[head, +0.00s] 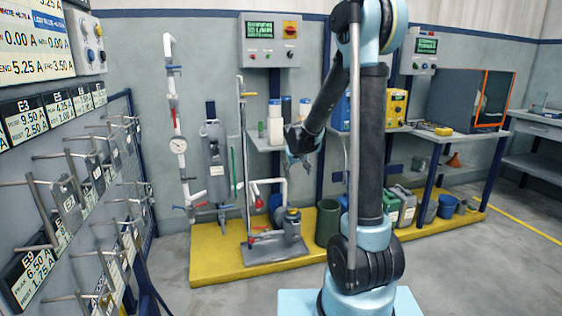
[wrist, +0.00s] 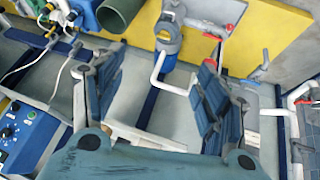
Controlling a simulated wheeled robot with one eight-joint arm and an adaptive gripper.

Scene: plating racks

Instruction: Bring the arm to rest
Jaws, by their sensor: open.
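My gripper (head: 298,160) hangs at the end of my raised, bent arm, left of the arm's upright links in the head view. In the wrist view my gripper (wrist: 150,80) shows two blue-grey fingers set wide apart. Nothing is held between them. Behind the gap are a white pipe and a blue shelf edge, apart from the fingers as far as I can tell. The fingertips are small and partly dark in the head view.
A yellow platform (head: 215,265) carries a pump (head: 292,226), pipework and a green bin (head: 327,222). A shelf with bottles (head: 274,122) stands behind my gripper. Racks with hooks and tags (head: 70,205) line the left wall. Grey floor (head: 455,270) is clear at right.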

